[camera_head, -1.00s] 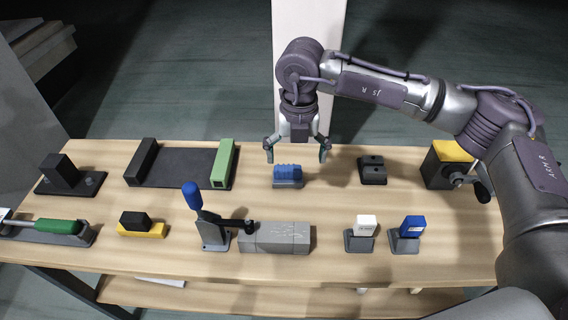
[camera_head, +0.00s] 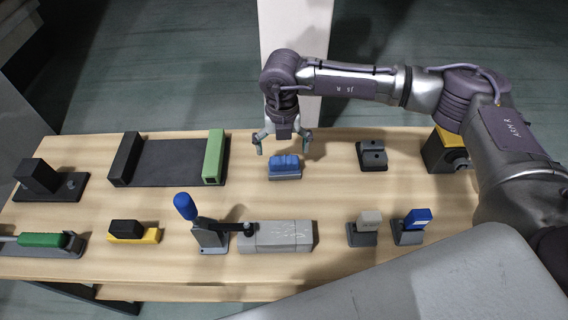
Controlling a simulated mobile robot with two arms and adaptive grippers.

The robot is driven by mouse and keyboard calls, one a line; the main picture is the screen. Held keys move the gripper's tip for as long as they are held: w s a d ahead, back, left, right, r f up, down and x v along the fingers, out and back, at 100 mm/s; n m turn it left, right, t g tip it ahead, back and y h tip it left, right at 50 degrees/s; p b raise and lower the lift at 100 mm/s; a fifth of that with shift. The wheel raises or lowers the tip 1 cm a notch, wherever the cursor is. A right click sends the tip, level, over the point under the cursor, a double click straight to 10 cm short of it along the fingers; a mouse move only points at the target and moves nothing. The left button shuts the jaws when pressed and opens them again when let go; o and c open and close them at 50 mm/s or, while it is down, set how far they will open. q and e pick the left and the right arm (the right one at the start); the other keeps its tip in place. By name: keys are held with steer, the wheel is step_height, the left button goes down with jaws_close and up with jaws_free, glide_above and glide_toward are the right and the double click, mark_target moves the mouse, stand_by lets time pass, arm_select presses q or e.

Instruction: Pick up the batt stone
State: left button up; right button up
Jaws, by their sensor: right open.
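No label marks the batt stone, so I cannot tell for certain which piece it is. A blue ridged block (camera_head: 284,162) sits in a grey holder (camera_head: 286,177) near the table's back middle. My right gripper (camera_head: 284,146) hangs from above just behind and over this block, its fingers spread and empty, apparently not touching it. A grey block (camera_head: 369,221) and a blue block with a pale label (camera_head: 418,216) stand tilted in dark holders at the front right. A long grey block with pale marks (camera_head: 283,235) lies at the front middle. My left gripper is out of view.
A blue-handled lever clamp (camera_head: 207,232) reaches over the long grey block. A dark tray with a green bar (camera_head: 214,156) lies back left. A dark two-knobbed block (camera_head: 372,156) and a yellow-topped box (camera_head: 446,148) stand at the right. Bare wood separates the rows.

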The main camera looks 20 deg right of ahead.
mark_target(285, 159)
steer(key=f+p, duration=0.1)
steer(key=f, duration=0.3)
steer(key=shift+d+p, duration=0.2)
steer(key=shift+p, duration=0.2)
steer(key=shift+f, duration=0.6)
steer(key=shift+c, duration=1.2)
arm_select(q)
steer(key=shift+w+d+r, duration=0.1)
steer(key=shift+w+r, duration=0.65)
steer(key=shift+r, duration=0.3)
arm_select(e)
steer(key=c, duration=1)
